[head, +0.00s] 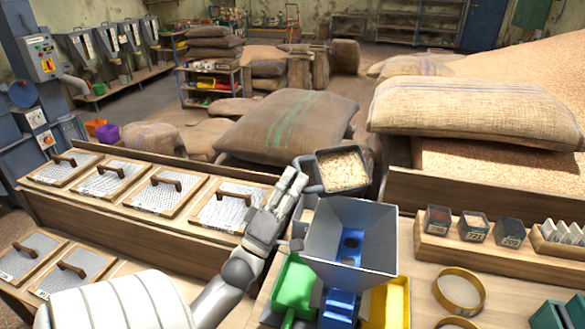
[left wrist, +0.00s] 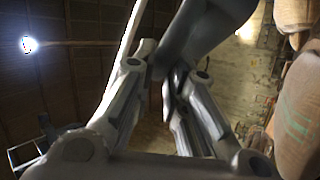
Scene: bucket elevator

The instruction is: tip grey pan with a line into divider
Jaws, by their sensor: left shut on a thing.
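The grey pan (head: 318,177) is full of pale grain and is held up just behind and above the divider (head: 379,240). It looks about level, with the grain still in it. No line on the pan can be made out. My left gripper (head: 300,176) is shut on the pan at its left side. In the left wrist view the fingers (left wrist: 165,78) close around a dark grey part of the pan (left wrist: 205,30). The divider is a grey-blue open hopper with a blue lower part, and its open top faces up. My right gripper is not in view.
A green scoop-like container (head: 294,285) sits left of the divider, and a yellow one (head: 390,302) sits right of it. Brass rings (head: 482,290), a wooden rack of small jars (head: 450,250) and framed mesh screens with handles (head: 165,193) stand around. Sacks (head: 285,130) lie behind.

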